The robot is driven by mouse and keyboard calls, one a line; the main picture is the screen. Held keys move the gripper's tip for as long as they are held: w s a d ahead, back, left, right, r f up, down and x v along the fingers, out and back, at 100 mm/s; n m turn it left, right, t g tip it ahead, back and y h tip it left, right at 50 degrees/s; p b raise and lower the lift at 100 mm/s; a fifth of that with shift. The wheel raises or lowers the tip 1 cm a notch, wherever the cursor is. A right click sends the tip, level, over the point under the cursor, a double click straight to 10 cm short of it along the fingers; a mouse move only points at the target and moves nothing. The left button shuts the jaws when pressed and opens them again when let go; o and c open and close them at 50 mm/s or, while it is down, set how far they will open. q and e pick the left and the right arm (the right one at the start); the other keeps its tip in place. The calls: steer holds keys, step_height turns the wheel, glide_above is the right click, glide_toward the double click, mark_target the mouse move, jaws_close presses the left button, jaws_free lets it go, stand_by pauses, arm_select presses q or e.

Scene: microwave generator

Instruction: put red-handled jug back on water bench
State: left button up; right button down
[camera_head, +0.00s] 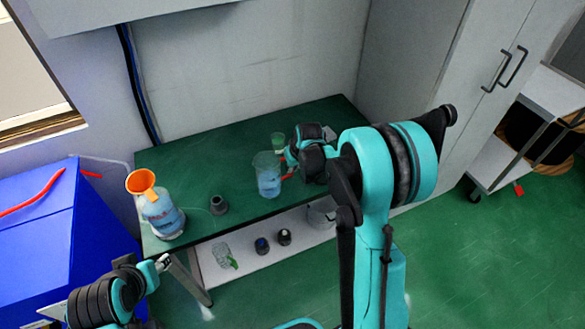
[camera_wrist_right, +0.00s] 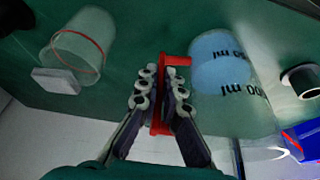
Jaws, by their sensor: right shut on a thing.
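The red-handled jug (camera_head: 268,181) is a clear measuring jug with bluish contents, upright at the green bench top (camera_head: 240,163); I cannot tell whether its base touches the bench. In the right wrist view, the jug body (camera_wrist_right: 222,62) with black "ml" markings lies right of the fingers. My right gripper (camera_wrist_right: 160,88) is shut on the red handle (camera_wrist_right: 160,118). In the head view, the right gripper (camera_head: 290,162) is partly hidden by my arm. My left gripper (camera_head: 162,263) is off the bench's front left corner, away from the jug; its jaw opening is unclear.
A bottle with an orange funnel (camera_head: 163,216) and a dark cup (camera_head: 218,205) stand left on the bench. A greenish beaker (camera_head: 278,142) stands behind the jug. The white lower shelf (camera_head: 265,262) holds jugs and dark cups. A blue bin (camera_head: 60,230) is at left.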

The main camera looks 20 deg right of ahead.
steer(key=shift+f, duration=0.2)
steer(key=c, duration=1.7)
jaws_free()
steer(key=shift+r, duration=0.1)
steer(key=shift+r, duration=0.1)
